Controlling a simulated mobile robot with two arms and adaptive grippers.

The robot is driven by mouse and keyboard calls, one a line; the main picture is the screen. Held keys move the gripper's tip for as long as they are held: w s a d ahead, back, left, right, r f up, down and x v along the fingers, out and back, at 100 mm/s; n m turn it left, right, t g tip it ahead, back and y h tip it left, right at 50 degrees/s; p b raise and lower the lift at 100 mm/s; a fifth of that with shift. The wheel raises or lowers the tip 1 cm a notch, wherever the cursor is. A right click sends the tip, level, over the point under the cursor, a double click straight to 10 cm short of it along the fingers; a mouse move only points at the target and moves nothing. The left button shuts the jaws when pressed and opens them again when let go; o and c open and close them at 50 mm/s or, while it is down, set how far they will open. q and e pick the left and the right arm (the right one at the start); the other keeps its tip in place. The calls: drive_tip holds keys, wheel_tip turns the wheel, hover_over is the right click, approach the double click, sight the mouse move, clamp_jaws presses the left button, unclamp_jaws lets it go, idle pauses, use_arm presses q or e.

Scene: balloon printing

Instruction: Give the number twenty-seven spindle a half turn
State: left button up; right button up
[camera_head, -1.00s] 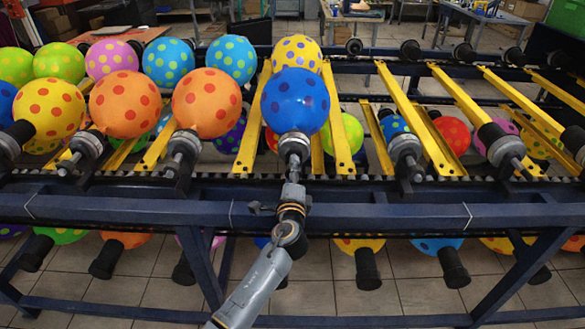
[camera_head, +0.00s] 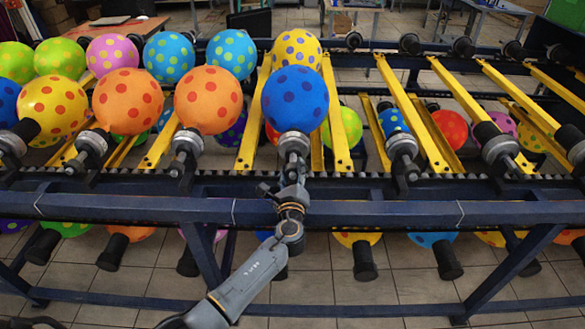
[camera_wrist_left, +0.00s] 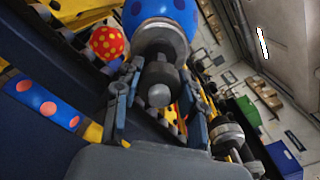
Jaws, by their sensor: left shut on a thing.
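A blue balloon with darker blue dots (camera_head: 295,98) sits on a grey metal spindle (camera_head: 293,146) at the middle of the near rack row. No number is readable on the spindle. My left gripper (camera_head: 292,176) reaches up from below to this spindle's near end and is shut on it. In the left wrist view the two fingers of my gripper (camera_wrist_left: 158,112) stand on either side of the round spindle end (camera_wrist_left: 160,78), with the blue balloon (camera_wrist_left: 157,15) beyond it. My right gripper is not in view.
Two orange dotted balloons (camera_head: 208,99) and a yellow one (camera_head: 53,106) sit on spindles to the left. Empty spindles (camera_head: 402,147) stand to the right. A dark blue rail (camera_head: 400,212) runs across in front. More balloons hang below it.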

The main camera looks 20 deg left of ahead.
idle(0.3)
use_arm(q)
drive_tip(key=shift+r, duration=0.1)
drive_tip(key=o, duration=1)
drive_tip(key=shift+o, duration=0.9)
drive_tip(key=v, duration=1.2)
